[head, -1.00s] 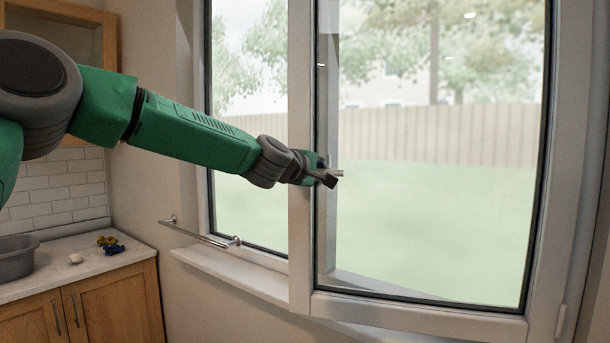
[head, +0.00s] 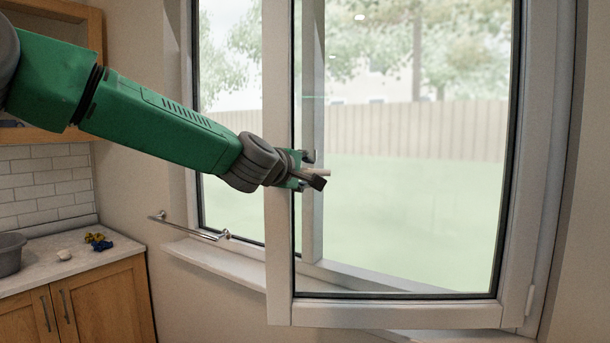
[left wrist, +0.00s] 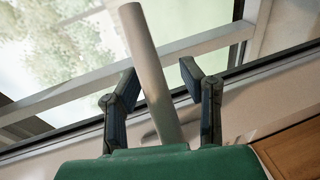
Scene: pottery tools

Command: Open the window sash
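The window sash (head: 390,312) is a pale grey frame with a large glass pane. It stands ajar, swung out of the window frame towards me, hinged at its right side. My left gripper (head: 312,171) is at the sash's left upright, around its handle (head: 321,172). In the left wrist view the handle, a grey bar (left wrist: 152,70), stands between the two dark fingers (left wrist: 158,85) of that gripper. The fingers are spread, with a clear gap on the bar's right side. Whether the left finger touches the bar I cannot tell. My right gripper is not in view.
A metal towel rail (head: 188,226) is on the wall left of the window, above the sill (head: 220,264). A counter (head: 75,263) with a grey basin (head: 10,253) and small items stands at the left. The floor is out of view.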

